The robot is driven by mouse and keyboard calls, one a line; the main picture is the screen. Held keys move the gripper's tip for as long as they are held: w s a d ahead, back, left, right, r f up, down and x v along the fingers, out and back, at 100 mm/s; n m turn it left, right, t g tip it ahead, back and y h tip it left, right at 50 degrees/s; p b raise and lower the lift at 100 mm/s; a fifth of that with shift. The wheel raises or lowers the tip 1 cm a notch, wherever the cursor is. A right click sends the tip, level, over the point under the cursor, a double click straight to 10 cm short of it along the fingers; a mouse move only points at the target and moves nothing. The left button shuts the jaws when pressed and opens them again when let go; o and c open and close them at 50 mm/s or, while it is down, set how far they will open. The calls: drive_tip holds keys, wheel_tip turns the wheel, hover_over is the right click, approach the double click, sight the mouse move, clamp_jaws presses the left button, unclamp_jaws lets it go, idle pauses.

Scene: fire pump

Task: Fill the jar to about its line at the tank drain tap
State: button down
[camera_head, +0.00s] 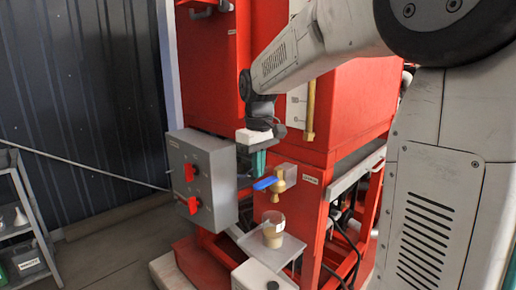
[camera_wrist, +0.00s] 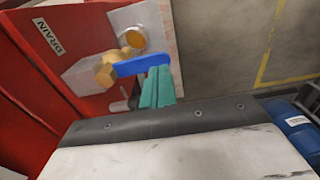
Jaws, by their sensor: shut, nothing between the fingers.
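The brass drain tap (camera_head: 279,186) juts from the red tank's side, with its blue lever (camera_head: 266,183) pointing left, roughly level. The jar (camera_head: 273,230) stands upright on a metal plate (camera_head: 291,249) below the tap. It looks tan inside and has a pale label; I cannot make out its line or level. In the wrist view the jar (camera_wrist: 132,38) shows an amber round top beyond the tap (camera_wrist: 108,72). My gripper (camera_head: 258,172) is shut and empty, its teal fingers just above and beside the lever's free end. In the wrist view the fingertips (camera_wrist: 158,72) overlap the lever (camera_wrist: 140,65); I cannot tell whether they touch.
A grey control box (camera_head: 205,170) with red switches stands close left of my gripper. A DRAIN label (camera_wrist: 49,37) is on the red frame. A grey shelf cart (camera_head: 25,225) is at the far left. A blue container (camera_wrist: 298,130) shows at the right in the wrist view.

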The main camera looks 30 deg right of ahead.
sight(257, 186)
drive_tip(key=shift+f, duration=1.15)
drive_tip(key=shift+a+f+t+h, duration=0.35)
drive_tip(key=shift+f+h, duration=0.3)
drive_tip(key=shift+h, duration=0.45)
drive_tip(key=shift+s+a+f+h, duration=0.1)
drive_tip(key=shift+f+h, duration=0.7)
drive_tip(key=shift+h, duration=0.3)
drive_tip(key=shift+r, duration=0.8)
